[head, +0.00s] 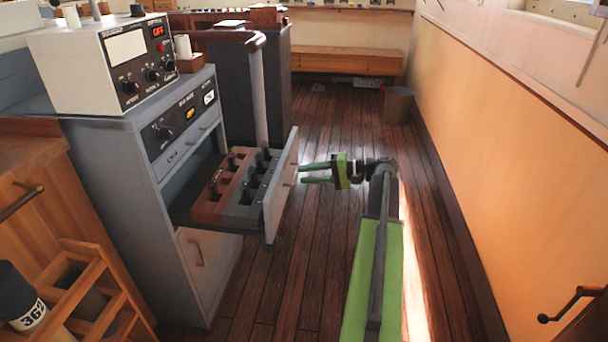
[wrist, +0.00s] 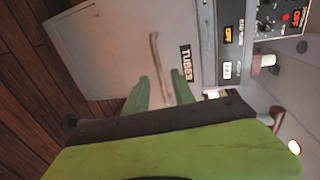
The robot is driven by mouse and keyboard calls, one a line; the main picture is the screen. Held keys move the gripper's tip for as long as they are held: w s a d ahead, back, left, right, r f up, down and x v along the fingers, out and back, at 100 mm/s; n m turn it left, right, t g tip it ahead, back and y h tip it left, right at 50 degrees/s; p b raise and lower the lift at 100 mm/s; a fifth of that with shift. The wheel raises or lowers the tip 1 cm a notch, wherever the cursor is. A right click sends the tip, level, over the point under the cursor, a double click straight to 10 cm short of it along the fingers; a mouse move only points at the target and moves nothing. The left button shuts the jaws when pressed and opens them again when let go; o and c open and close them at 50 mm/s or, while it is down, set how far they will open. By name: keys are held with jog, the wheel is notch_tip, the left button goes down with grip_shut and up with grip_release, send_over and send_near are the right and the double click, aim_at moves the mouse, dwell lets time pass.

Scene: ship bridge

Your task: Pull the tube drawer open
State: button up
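The tube drawer (head: 272,205) is pulled out of the grey cabinet, with its inside showing in the head view. It holds a brown rack and a grey rack with dark tubes. In the wrist view its pale front (wrist: 110,50) bears a "TUBES" label and a thin bar handle (wrist: 155,55). My gripper (head: 304,173) is in front of the drawer front, to its right in the head view. Its two green fingers are apart, with nothing seen held between them. In the wrist view the fingertips (wrist: 160,76) lie either side of the handle's line; contact cannot be told.
The grey cabinet (head: 110,165) carries a control box (head: 105,65) on top and has a lower door (head: 208,262). A wooden rack (head: 90,290) stands at the lower left. The wooden floor (head: 320,230) is clear, with a bin (head: 398,105) farther back by the right wall.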

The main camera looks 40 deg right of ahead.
jog(key=p+v, duration=0.3)
jog(key=v, duration=1.3)
jog(key=shift+f, duration=0.1)
